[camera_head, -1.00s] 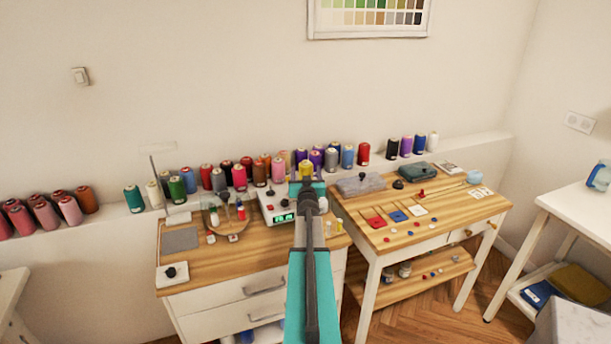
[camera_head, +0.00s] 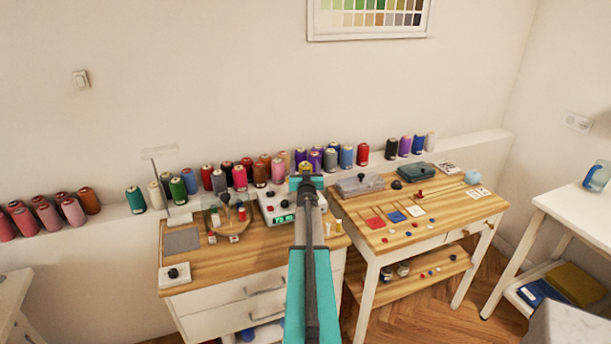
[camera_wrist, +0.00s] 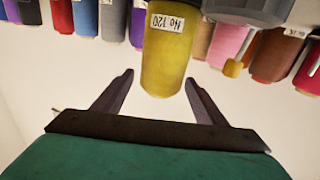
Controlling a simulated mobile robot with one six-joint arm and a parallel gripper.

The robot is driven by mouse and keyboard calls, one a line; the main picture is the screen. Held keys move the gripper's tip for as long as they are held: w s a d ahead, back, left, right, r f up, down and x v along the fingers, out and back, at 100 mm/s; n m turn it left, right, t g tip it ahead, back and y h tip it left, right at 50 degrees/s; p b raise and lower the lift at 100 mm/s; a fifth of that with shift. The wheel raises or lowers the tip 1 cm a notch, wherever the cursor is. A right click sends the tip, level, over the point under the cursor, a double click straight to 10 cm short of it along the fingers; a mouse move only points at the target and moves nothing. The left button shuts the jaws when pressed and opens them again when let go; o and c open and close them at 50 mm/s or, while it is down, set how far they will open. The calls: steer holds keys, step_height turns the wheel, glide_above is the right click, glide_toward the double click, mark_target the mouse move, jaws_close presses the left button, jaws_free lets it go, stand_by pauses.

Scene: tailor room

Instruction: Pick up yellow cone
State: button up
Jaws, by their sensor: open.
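The yellow cone (camera_wrist: 168,50), a thread cone with a white "No 120" label, appears upside down in the wrist view. My gripper (camera_wrist: 159,78) is open, with one dark finger on each side of the cone's near end in that view. I see a gap beside each fingertip, and no clear contact. I cannot tell how deep the cone sits between the fingers. In the head view a small yellow part of the cone (camera_head: 305,166) shows just above my gripper (camera_head: 307,176), among the thread cones on the wall ledge; my arm hides the rest.
Other thread cones stand close on both sides, such as a blue one (camera_wrist: 85,17) and a pink one (camera_wrist: 232,40). A grey object (camera_wrist: 245,8) is right beside the yellow cone in the wrist view. Below the ledge are a drawer desk (camera_head: 225,255) and a wooden table (camera_head: 450,222).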

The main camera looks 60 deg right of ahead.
stand_by(0.4)
steer(key=c, duration=1.2)
steer(key=shift+r, duration=0.15)
steer(key=shift+r+b, duration=0.4)
steer(key=shift+r, duration=0.45)
steer(key=shift+r+p, duration=2.8)
steer(key=shift+r, duration=5.25)
